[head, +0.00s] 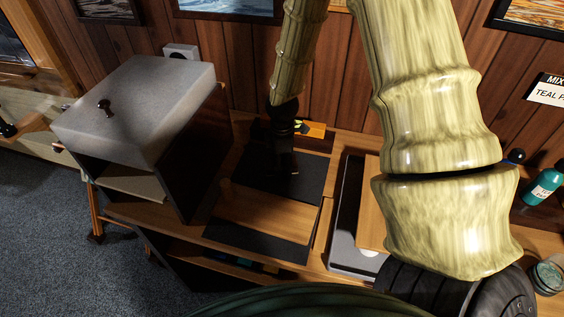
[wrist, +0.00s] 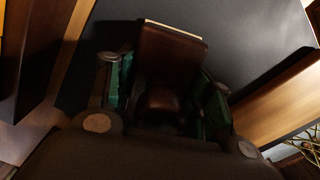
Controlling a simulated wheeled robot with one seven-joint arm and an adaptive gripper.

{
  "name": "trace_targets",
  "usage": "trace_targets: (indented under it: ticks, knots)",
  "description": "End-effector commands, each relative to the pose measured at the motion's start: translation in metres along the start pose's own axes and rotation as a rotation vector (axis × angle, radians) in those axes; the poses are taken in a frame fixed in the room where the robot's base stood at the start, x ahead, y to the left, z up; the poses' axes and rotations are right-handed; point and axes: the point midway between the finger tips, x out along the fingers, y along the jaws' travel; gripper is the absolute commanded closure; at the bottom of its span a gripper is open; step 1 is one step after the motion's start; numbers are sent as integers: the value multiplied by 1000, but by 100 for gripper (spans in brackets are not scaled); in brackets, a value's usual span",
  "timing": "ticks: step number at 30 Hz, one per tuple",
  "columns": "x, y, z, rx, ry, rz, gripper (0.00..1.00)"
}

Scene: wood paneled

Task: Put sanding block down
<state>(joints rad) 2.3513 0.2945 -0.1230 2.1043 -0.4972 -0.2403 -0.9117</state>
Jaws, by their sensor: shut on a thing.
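My gripper (wrist: 166,92) is shut on a dark brown block, which I take for the sanding block (wrist: 171,48). The block stands between the two green-lined fingers in the wrist view, with a thin pale strip along its far edge. In the head view my gripper (head: 284,125) hangs over a black surface (head: 305,180) on the workbench. There the block is dark and hard to make out against the black. I cannot tell whether it touches the surface.
A grey-topped cabinet (head: 140,100) stands left of my gripper. A wooden board (head: 265,212) lies in front. An orange-and-black item (head: 310,129) is close behind. A grey tray-like thing (head: 345,255) and a teal bottle (head: 542,187) are to the right.

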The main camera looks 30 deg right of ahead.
Motion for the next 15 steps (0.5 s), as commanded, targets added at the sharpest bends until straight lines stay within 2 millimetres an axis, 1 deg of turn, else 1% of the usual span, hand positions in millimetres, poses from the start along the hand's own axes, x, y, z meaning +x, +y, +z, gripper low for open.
trace_targets:
  ticks: [2,3,5,6,15]
  knots:
    - [2,0,0,0,0,-1,87]
    - [2,0,0,0,0,0,45]
    - [2,0,0,0,0,0,34]
    - [2,0,0,0,0,0,27]
    - [2,0,0,0,0,0,27]
